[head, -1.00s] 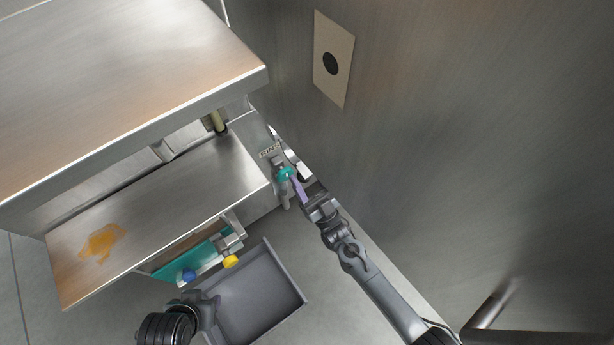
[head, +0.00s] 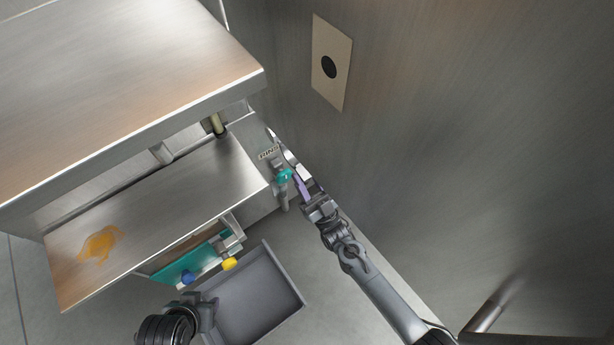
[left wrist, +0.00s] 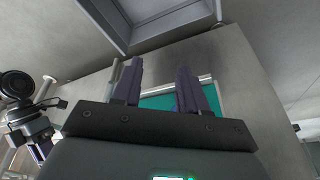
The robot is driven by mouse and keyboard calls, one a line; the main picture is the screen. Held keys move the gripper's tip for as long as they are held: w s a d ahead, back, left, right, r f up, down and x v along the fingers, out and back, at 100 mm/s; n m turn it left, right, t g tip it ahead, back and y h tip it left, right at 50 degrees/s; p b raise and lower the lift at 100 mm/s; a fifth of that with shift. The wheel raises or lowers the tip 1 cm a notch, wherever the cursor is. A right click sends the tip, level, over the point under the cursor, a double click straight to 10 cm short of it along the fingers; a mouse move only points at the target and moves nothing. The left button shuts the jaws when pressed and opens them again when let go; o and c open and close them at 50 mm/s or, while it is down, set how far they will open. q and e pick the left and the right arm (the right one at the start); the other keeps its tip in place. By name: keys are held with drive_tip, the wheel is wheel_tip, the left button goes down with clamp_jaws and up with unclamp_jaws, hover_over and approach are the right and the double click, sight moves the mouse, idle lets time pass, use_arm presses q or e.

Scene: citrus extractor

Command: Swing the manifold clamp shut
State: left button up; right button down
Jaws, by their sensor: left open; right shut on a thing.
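A silver, curved metal piece (head: 283,150), which looks like the manifold clamp, sits at the machine's right end, beside a small printed label (head: 269,153). A teal knob or fitting (head: 284,176) on a short grey pipe is just left of my right gripper. My right gripper (head: 301,180) has purple fingers and is shut at the lower end of the silver piece; its grip is small and partly hidden. My left gripper (head: 207,312) is low in the head view, beside a grey bin. In the left wrist view its purple fingers (left wrist: 158,78) are apart and empty.
The grey open bin (head: 262,305) stands below the machine's front. A teal panel with a blue knob (head: 188,278) and a yellow knob (head: 229,263) is above it. The sloping metal tray (head: 165,205) bears an orange spill (head: 100,244). A metal wall (head: 450,130) fills the right.

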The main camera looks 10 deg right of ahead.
drive_tip(key=shift+s+d+r+g+h+p, duration=0.1)
drive_tip(key=shift+r+g+h+p, duration=0.55)
drive_tip(key=shift+p, duration=2.35)
drive_tip(key=shift+s+r+g+h+p, duration=0.1)
drive_tip(key=shift+r+g+p, duration=1)
drive_tip(key=shift+p, duration=1.85)
drive_tip(key=shift+s+d+r+g+h+p, duration=0.1)
drive_tip(key=shift+r+g+h+p, duration=0.35)
drive_tip(key=shift+r+p, duration=1.65)
drive_tip(key=f+p, duration=0.1)
drive_tip(key=p, duration=0.1)
drive_tip(key=shift+a+f+g+p, duration=0.1)
drive_tip(key=shift+f+g+p, duration=0.2)
drive_tip(key=shift+f+p, duration=0.1)
drive_tip(key=shift+f, duration=0.1)
drive_tip(key=c, duration=0.8)
unclamp_jaws()
drive_tip(key=shift+o, duration=0.2)
drive_tip(key=p+v, duration=0.2)
drive_tip(key=v, duration=0.8)
drive_tip(key=shift+s+d, duration=0.25)
drive_tip(key=shift+s, duration=0.05)
